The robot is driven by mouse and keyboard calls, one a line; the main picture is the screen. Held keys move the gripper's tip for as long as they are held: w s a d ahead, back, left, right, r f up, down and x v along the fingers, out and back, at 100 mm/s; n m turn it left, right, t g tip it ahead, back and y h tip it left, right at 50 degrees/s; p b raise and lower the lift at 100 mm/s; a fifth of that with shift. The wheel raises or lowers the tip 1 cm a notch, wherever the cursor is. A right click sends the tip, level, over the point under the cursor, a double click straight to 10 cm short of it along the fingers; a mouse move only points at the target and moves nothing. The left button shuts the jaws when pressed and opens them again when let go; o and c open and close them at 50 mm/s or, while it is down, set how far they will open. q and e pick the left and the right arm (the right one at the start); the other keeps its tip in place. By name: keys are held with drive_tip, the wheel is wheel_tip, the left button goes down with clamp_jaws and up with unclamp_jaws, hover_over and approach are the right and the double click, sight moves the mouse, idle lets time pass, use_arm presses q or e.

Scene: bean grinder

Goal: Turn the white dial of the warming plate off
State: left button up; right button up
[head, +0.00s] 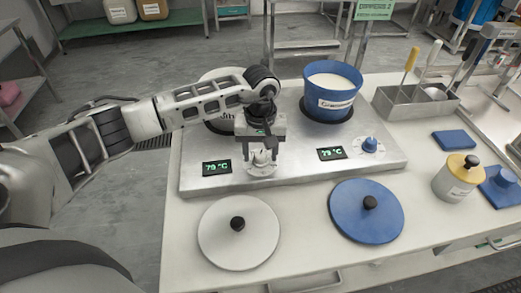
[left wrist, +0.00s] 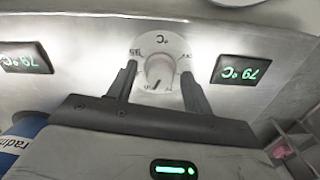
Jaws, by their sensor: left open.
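The warming plate (head: 300,176) is a silver slab with two displays, both reading 79 °C. Its white dial (head: 262,157) sits on the front face beside the left display (head: 217,167). The blue dial (head: 370,145) is to the right of the other display (head: 331,154). My left gripper (head: 263,152) is open above the white dial, fingers pointing down. In the left wrist view the white dial (left wrist: 160,70) stands between the two open fingers (left wrist: 157,85), with gaps at its sides. The scale around it is partly hidden by the fingers. My right gripper is not in view.
A blue pot (head: 331,92) with pale contents stands on the plate's right; a white vessel behind my arm is mostly hidden. A white lid (head: 239,245) and a blue lid (head: 366,222) lie in front. A yellow-topped jar (head: 457,180) and metal holder (head: 415,108) stand right.

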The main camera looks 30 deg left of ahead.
use_arm(q)
drive_tip(key=shift+f, duration=0.2)
drive_tip(key=shift+c, duration=0.3)
drive_tip(key=c, duration=0.9)
